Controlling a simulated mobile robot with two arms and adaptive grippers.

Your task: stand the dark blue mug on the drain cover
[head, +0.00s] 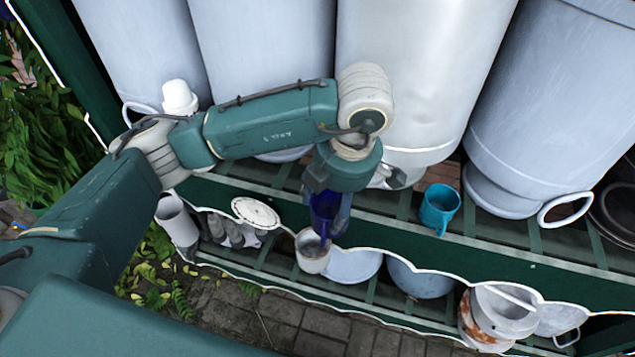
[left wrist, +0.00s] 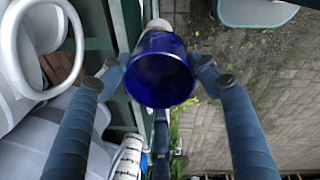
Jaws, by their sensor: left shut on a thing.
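The dark blue mug (head: 322,212) is held in my left gripper (head: 328,198), below my wrist and in front of the upper shelf's front edge. In the left wrist view the mug (left wrist: 160,75) sits between the two fingers of the left gripper (left wrist: 160,68), its round mouth towards the camera. The drain cover (head: 256,212), a white round disc with small holes, lies left of the mug in the head view, apart from it. Its top looks bare. My right gripper is not in view.
A teal mug (head: 439,208) stands on the upper shelf at the right. A whitish mug (head: 312,251) stands just below the held mug. Large grey churns (head: 425,75) line the back. A white pipe (head: 177,222) stands left of the drain cover. A rusty pot (head: 478,325) is lower right.

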